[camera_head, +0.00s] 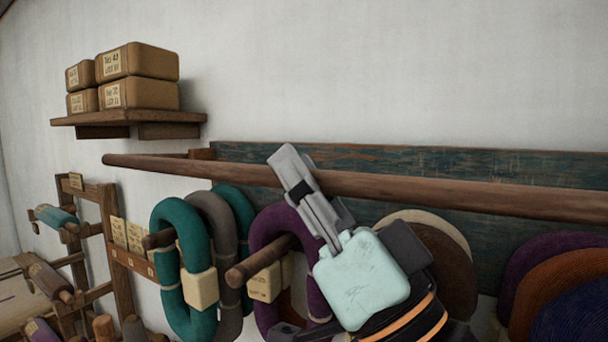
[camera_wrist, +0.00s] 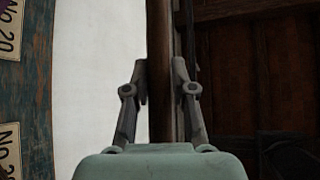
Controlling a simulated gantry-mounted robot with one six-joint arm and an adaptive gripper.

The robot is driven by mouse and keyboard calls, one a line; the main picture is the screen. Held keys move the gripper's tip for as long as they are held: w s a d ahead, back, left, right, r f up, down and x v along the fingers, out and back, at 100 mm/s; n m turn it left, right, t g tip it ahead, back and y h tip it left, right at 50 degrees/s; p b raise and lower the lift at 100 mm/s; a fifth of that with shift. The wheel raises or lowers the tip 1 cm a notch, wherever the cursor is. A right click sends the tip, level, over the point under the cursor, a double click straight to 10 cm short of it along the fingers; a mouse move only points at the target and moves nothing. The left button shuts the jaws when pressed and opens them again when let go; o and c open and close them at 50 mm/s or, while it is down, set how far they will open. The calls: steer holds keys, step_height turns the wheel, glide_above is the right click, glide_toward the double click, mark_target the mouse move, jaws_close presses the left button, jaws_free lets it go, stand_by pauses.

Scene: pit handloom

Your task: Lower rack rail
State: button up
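The rack rail (camera_head: 430,189) is a long round brown wooden bar. It runs across the head view, from a free-looking left end to the right edge, in front of a worn blue-green wall board (camera_head: 390,160). My gripper (camera_head: 291,165) reaches up to the rail from below, its grey fingers crossing it left of the middle. In the wrist view the rail (camera_wrist: 160,45) passes between the two fingers of my gripper (camera_wrist: 160,75), whose tips lie close against its sides. The gripper looks shut on it; exact contact is hard to see.
Teal, grey and purple yarn hanks (camera_head: 180,250) hang on pegs (camera_head: 262,262) just below and left of my gripper. Round coiled bundles (camera_head: 540,270) hang at lower right. A shelf with boxes (camera_head: 138,77) is at upper left, a wooden rack (camera_head: 110,235) below it. The wall above is clear.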

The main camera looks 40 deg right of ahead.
steer(key=o, duration=0.3)
steer(key=v, duration=1.2)
